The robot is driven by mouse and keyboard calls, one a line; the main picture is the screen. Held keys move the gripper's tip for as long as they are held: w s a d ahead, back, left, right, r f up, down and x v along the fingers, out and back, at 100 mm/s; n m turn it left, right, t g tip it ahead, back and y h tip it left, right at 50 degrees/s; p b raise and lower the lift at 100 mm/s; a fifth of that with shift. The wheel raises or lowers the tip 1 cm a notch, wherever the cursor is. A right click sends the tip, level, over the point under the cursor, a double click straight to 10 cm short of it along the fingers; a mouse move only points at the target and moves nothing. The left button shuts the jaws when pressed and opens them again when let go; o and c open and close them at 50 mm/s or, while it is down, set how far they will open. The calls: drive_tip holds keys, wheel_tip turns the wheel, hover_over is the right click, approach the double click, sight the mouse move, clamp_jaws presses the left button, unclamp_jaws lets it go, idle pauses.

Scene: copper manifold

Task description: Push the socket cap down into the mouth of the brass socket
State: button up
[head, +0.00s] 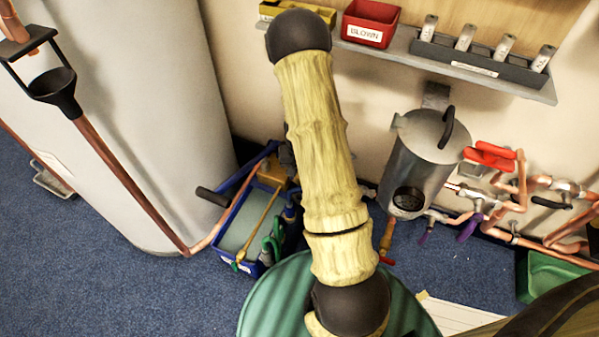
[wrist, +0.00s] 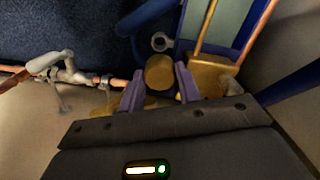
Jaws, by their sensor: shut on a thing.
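In the wrist view my gripper (wrist: 161,82) has its two purple fingers shut on a short brass cylinder, which I take to be the socket cap (wrist: 159,72). Its round end faces away from my wrist. A brass block (wrist: 208,76) is just right of the right finger, apart from the cap; I cannot tell whether it is part of the brass socket. I cannot make out the socket's mouth. In the head view my own arm hides the gripper and the cap. A brass-coloured block (head: 271,170) shows beside the arm at the blue crate.
A blue crate (head: 226,226) with tools stands on the carpet left of my arm. A large pale tank (head: 150,100) is further left. A grey metal vessel (head: 418,150) and copper pipes (head: 520,185) are on the right, with a shelf (head: 400,47) above. A pipe (wrist: 118,83) runs left of the gripper.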

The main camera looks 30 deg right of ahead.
drive_tip(key=shift+r+p, duration=2.05)
drive_tip(key=shift+r, duration=0.15)
drive_tip(key=w+a+r+n+p, duration=0.4)
drive_tip(key=a+r+p, duration=0.3)
drive_tip(key=a+r, duration=0.6)
drive_tip(key=shift+w+a+r+n+p, duration=0.2)
drive_tip(key=shift+a+n+p, duration=0.15)
drive_tip(key=shift+n, duration=0.55)
drive_tip(key=shift+s, duration=0.1)
